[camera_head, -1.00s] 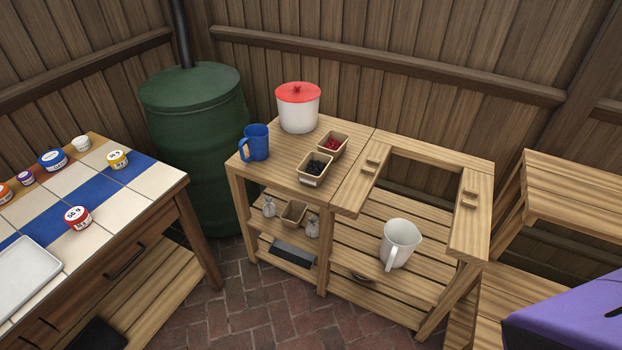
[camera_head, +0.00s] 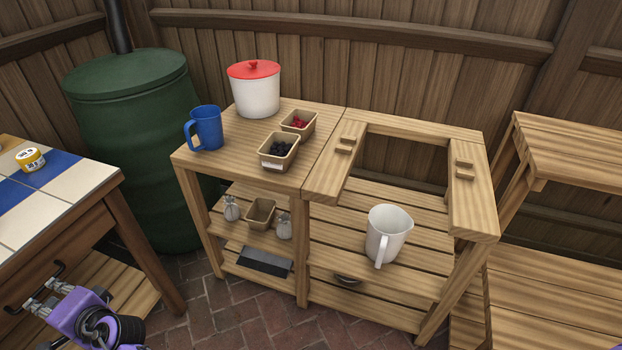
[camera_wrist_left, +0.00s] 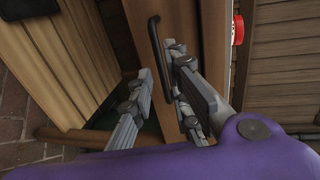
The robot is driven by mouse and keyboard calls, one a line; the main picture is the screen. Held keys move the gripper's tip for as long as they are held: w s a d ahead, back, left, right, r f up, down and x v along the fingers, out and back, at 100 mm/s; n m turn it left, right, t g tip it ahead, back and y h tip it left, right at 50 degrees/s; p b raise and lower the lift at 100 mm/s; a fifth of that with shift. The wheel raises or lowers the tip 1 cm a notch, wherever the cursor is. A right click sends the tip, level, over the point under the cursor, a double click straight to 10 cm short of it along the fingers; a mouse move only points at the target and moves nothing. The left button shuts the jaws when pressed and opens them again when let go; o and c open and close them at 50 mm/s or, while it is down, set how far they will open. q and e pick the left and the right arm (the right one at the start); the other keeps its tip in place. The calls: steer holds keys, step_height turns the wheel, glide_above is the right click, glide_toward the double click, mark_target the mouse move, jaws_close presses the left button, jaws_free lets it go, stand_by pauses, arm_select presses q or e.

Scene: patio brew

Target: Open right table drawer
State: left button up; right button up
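The tiled table (camera_head: 85,187) stands at the left of the head view. Its right drawer (camera_head: 85,232) has a wooden front that looks closed. A dark bar handle (camera_head: 20,303) is on it, partly hidden by my gripper. My left gripper (camera_head: 42,296) is at this handle. In the left wrist view the handle (camera_wrist_left: 156,42) runs between the two parted fingers (camera_wrist_left: 163,85), closer to the right-hand one. The fingers are open; I cannot tell whether one touches the handle. My right gripper is not in view.
A green barrel (camera_head: 135,150) stands behind the table. The wooden stand (camera_head: 225,150) to the right holds a blue mug (camera_head: 206,128), a red-lidded pot (camera_head: 254,92) and a white pitcher (camera_head: 388,235). Brick floor (camera_head: 215,315) is clear between table and stand.

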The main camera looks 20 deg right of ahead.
mark_target(39, 293)
arm_select(q)
steer(key=x, duration=0.6)
steer(key=shift+b, duration=0.3)
steer(key=shift+c, duration=0.5)
jaws_close()
